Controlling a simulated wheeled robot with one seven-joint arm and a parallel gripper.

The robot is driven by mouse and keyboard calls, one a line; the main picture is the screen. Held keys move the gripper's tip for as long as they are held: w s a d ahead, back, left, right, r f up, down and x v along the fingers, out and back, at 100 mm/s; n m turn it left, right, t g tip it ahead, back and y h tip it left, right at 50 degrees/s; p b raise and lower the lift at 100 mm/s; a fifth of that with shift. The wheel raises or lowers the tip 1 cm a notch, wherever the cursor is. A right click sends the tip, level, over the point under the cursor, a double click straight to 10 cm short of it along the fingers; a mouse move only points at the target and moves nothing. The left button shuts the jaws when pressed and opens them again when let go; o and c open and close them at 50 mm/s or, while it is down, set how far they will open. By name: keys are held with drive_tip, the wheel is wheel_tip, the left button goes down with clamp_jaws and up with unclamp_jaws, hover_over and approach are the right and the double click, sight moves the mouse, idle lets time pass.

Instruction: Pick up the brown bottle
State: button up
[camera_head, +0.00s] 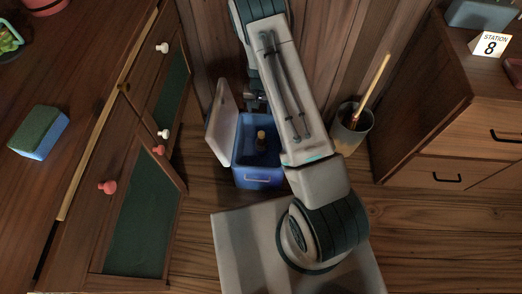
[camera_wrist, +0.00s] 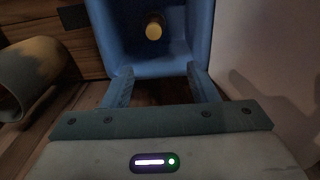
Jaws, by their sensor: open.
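The brown bottle (camera_head: 261,138) stands inside an open blue cooler box (camera_head: 258,181), its yellowish cap uppermost. In the wrist view the bottle (camera_wrist: 154,28) shows mostly as its round cap, near the top of the picture, with dark interior around it. My gripper (camera_wrist: 158,72) is open and empty, its two fingers at the near rim of the box (camera_wrist: 203,35), with the bottle beyond them and between their lines. In the head view the gripper is mostly hidden behind my arm, near the box's far side.
The box's white lid (camera_head: 221,122) stands open at its left. A pot (camera_head: 352,128) with a brush stands right of the box. A cabinet with a green door (camera_head: 146,222) is at left, a drawer cabinet (camera_head: 440,142) at right. A sponge (camera_head: 39,133) lies on the left cabinet.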

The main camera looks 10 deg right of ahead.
drive_tip(key=b, duration=0.3)
approach(261, 133)
drive_tip(key=f, duration=0.5)
drive_tip(key=shift+w+a+f, duration=0.2)
drive_tip(key=shift+w+f, duration=0.05)
drive_tip(key=f+b, duration=0.1)
drive_tip(key=f, duration=0.1)
drive_tip(key=f+b, duration=0.1)
drive_tip(key=f, duration=0.2)
drive_tip(key=shift+s+d+f+b, duration=0.15)
drive_tip(key=shift+s+b, duration=0.05)
drive_tip(key=shift+b, duration=0.2)
clamp_jaws()
